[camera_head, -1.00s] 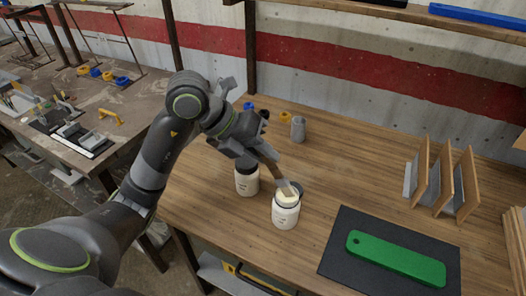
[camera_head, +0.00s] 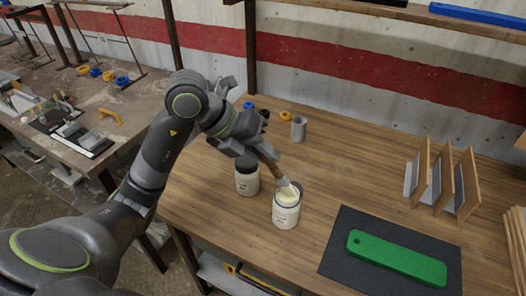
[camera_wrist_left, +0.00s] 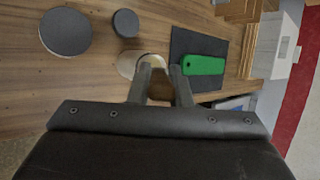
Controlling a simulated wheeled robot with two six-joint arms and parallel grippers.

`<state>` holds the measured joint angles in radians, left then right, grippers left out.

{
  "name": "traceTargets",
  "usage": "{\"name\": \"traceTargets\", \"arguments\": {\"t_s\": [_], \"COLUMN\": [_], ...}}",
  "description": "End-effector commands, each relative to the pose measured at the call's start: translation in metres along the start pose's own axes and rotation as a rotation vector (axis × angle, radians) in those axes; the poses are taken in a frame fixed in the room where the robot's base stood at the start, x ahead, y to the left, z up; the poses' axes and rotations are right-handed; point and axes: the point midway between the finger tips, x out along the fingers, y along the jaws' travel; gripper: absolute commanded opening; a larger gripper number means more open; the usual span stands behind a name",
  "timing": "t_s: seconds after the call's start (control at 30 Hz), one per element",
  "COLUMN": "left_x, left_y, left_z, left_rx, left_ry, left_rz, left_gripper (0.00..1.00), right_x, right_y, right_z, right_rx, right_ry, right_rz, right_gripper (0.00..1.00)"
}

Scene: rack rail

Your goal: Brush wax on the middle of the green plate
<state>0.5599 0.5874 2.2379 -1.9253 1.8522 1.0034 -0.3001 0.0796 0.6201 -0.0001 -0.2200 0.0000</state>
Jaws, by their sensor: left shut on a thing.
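The green plate (camera_head: 396,259) lies flat on a black mat (camera_head: 340,245) at the front right of the wooden table, with a small hole near its left end. It also shows in the left wrist view (camera_wrist_left: 203,65). My left gripper (camera_head: 262,148) is shut on a brush (camera_head: 272,168), which slants down to the right. The brush's lower end is at the mouth of a white jar (camera_head: 286,214) holding cream-coloured wax (camera_head: 289,194). How deep the bristles sit is hard to tell. My right gripper is not in view.
A second jar with a dark top (camera_head: 247,181) stands just left of the wax jar. A grey cup (camera_head: 298,129) and small coloured rings (camera_head: 285,116) are behind. A wooden rack (camera_head: 440,180) stands behind the mat. Bare table lies between jar and mat.

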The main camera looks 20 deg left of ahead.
Motion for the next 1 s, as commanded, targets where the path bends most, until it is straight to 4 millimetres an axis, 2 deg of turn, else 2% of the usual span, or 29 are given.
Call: {"name": "traceTargets", "arguments": {"t_s": [0.53, 1.0], "left_x": [-0.002, -0.030], "left_y": [0.000, -0.022], "left_z": [0.000, 0.012], "left_rx": [-0.001, 0.000], "left_ry": [0.004, 0.002], "left_rz": [0.003, 0.002], "left_gripper": [0.00, 0.00], "right_x": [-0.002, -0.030], "right_y": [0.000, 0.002], "right_z": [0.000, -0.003], "right_rx": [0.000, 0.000], "right_ry": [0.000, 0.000], "right_rz": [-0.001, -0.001], "right_gripper": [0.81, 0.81]}}
